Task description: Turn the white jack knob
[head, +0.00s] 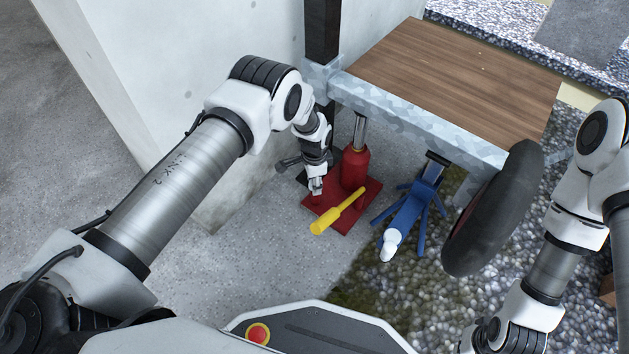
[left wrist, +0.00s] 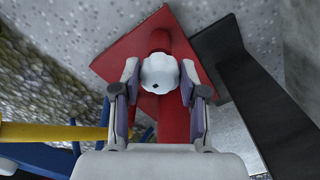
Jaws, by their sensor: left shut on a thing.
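The red jack (head: 354,168) stands on a red base plate (head: 366,200) under the wooden platform. In the left wrist view, a round white jack knob (left wrist: 160,73) with a small dark hole sits on a red stub at the jack's base. My left gripper (head: 317,188) points down at the near left side of the red jack. Its two fingers (left wrist: 160,82) are closed on opposite sides of the white knob. In the head view my gripper hides the knob. My right arm shows at the right edge, but its gripper fingers are not visible.
A yellow handle (head: 338,211) sticks out from the red jack toward me. A blue jack (head: 407,217) with a white end stands to the right, beside a black tyre (head: 492,212). The wooden platform (head: 460,70) overhangs the jacks. A concrete wall (head: 180,80) rises at the left.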

